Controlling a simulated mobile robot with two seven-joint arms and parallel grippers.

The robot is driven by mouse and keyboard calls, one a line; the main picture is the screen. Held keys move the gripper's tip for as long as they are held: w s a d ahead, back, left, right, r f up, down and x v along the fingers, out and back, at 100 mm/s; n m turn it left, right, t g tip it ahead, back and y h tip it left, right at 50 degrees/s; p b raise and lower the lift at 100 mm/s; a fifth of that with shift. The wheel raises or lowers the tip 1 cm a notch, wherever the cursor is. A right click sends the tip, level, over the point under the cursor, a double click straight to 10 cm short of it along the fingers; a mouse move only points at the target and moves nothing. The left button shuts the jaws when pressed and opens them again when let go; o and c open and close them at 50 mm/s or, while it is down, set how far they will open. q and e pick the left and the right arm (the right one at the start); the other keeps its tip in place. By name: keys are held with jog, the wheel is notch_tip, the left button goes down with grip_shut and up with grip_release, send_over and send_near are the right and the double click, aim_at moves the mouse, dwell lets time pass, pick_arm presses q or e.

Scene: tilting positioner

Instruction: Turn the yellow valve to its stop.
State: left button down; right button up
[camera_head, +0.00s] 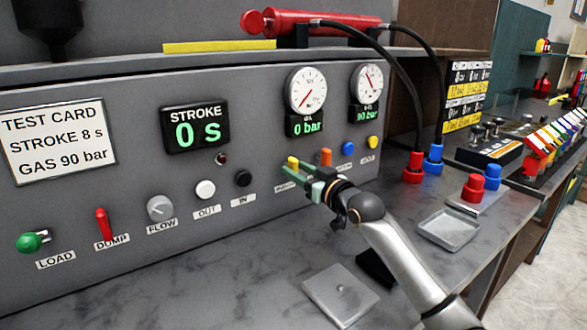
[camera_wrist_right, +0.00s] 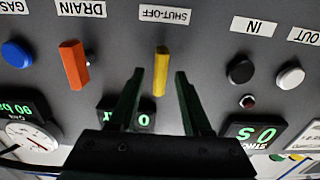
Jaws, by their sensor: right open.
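The yellow valve (camera_head: 293,162) is a small bar handle on the grey panel, partly hidden by my right gripper in the head view. In the right wrist view the yellow valve (camera_wrist_right: 161,72) stands lengthwise up and down in the picture, beside the SHUT-OFF label. My right gripper (camera_head: 303,178) is at the panel, in front of the valve. In the right wrist view the open fingers of the right gripper (camera_wrist_right: 160,75) lie on either side of the handle, with gaps at both sides. I cannot tell how deep they reach. My left gripper is not in view.
An orange DRAIN handle (camera_wrist_right: 74,66) and a blue GAS knob (camera_wrist_right: 17,53) are beside the valve. A black IN button (camera_wrist_right: 240,70) is on its other side. A metal tray (camera_head: 449,228) and a flat plate (camera_head: 341,293) lie on the bench. Hoses (camera_head: 405,75) arch above.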

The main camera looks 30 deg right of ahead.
jog(key=shift+w+a, duration=0.15)
jog(key=shift+w, duration=0.85)
grip_shut()
